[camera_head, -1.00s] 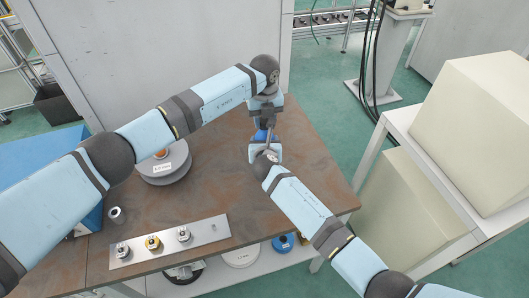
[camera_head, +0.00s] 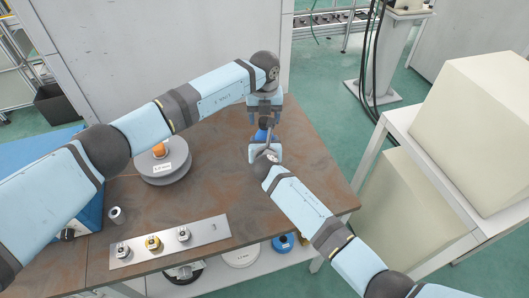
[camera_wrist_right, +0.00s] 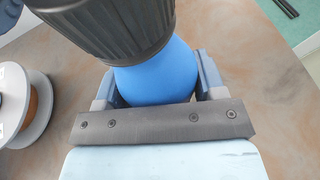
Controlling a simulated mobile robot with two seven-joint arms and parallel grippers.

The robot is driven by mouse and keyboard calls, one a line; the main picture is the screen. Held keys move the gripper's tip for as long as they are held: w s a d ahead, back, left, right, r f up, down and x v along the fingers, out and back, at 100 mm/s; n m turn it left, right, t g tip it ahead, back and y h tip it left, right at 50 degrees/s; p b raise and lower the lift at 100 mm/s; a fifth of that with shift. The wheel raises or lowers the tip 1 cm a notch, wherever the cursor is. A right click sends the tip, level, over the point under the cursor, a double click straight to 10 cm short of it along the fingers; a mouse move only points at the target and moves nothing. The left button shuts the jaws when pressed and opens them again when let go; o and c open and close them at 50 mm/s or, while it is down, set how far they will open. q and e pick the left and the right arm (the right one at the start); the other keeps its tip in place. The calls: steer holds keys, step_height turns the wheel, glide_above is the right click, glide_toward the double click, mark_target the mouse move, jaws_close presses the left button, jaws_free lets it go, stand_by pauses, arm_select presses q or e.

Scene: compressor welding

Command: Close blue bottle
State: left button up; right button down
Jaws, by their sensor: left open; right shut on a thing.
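The blue bottle (camera_head: 261,135) stands near the table's right side, mostly hidden by my arms in the head view. In the right wrist view, the blue bottle (camera_wrist_right: 160,78) has a ribbed black cap (camera_wrist_right: 112,28) on its neck. My right gripper (camera_head: 265,149) is shut on the bottle's blue body. Its two fingers flank the body in the right wrist view (camera_wrist_right: 158,88). My left gripper (camera_head: 265,117) is open, with its fingers apart, just above and around the black cap (camera_head: 265,123). The head view does not show clearly whether they touch it.
A grey spool (camera_head: 163,169) stands on the brown table (camera_head: 205,180). A metal strip (camera_head: 170,242) with several small fittings and a small cylinder (camera_head: 117,214) lie toward the front left. A blue box (camera_head: 40,155) is at the left. A white stand (camera_head: 430,145) is at the right.

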arm_select(q)
step_height(320, 180, up, 4)
steer(key=shift+f, duration=0.2)
steer(key=shift+c, duration=0.3)
steer(key=shift+r, duration=0.2)
steer(key=shift+r+m, duration=0.7)
steer(key=shift+r, duration=0.8)
steer(key=shift+f, duration=0.1)
steer(key=shift+f, duration=3.9)
steer(key=shift+c, duration=0.6)
